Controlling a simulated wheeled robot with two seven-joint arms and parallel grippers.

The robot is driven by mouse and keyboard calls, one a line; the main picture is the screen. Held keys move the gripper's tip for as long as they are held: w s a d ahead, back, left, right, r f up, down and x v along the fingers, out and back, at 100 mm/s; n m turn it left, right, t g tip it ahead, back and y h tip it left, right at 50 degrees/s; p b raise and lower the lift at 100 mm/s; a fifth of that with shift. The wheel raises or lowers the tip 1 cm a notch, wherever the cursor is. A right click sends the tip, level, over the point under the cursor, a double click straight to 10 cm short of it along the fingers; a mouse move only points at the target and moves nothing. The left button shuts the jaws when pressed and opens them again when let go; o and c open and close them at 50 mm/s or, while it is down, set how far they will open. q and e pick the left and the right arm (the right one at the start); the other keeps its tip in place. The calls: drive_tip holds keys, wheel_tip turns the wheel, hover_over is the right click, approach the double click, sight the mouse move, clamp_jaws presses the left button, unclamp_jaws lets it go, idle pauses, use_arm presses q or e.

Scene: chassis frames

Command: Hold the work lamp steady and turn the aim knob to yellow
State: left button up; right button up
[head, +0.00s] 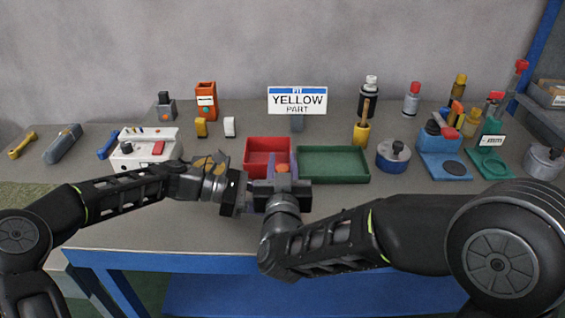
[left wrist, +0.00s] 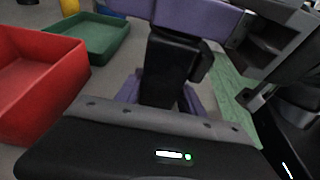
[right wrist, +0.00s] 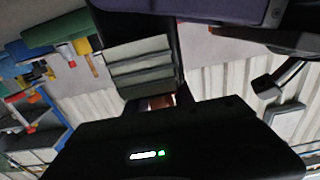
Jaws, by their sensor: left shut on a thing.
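The purple work lamp (head: 294,164) stands at the middle front of the table, largely hidden by my grippers. Its purple body (left wrist: 198,18) fills the top of the left wrist view. My left gripper (head: 243,191) comes in from the left and is shut on the lamp. My right gripper (head: 282,180) is at the lamp from the front, close to an orange-red part (head: 282,168). In the right wrist view, a purple edge (right wrist: 225,12) is above the ribbed finger. The knob's colour marks are not readable, and I cannot tell whether the right jaws are closed.
A sign (head: 297,100) reading "YELLOW PART" stands behind. A red tray (head: 250,157) and a green tray (head: 335,177) lie just beyond the grippers. A white box (head: 128,157) stands left. A blue-grey pot (head: 393,157) and several tools crowd the right. The front table strip is clear.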

clamp_jaws()
drive_tip(key=shift+n+y, duration=0.3)
drive_tip(key=shift+y, duration=0.2)
drive_tip(key=n+y, duration=0.1)
drive_tip(key=y, duration=0.1)
drive_tip(key=n+g+y, duration=0.1)
drive_tip(key=y, duration=0.1)
drive_tip(key=n+y, duration=0.2)
drive_tip(key=shift+a+r, duration=0.1)
drive_tip(key=shift+a, duration=0.3)
drive_tip(key=shift+s+a+n+g+y, duration=0.1)
drive_tip(key=shift+a+n+g+y, duration=0.1)
drive_tip(key=shift+n+g+y, duration=0.65)
drive_tip(key=shift+s+a+n+g+y, duration=0.2)
drive_tip(key=shift+n+g+y, duration=0.4)
drive_tip(key=shift+y, duration=0.5)
drive_tip(key=shift+s+a+n+g+y, duration=0.1)
drive_tip(key=shift+a+n+g+y, duration=0.1)
drive_tip(key=shift+n+g+y, duration=0.65)
drive_tip(key=shift+o, duration=2.3)
unclamp_jaws()
drive_tip(key=shift+s, duration=0.1)
drive_tip(key=v, duration=1.2)
drive_tip(key=shift+f, duration=0.25)
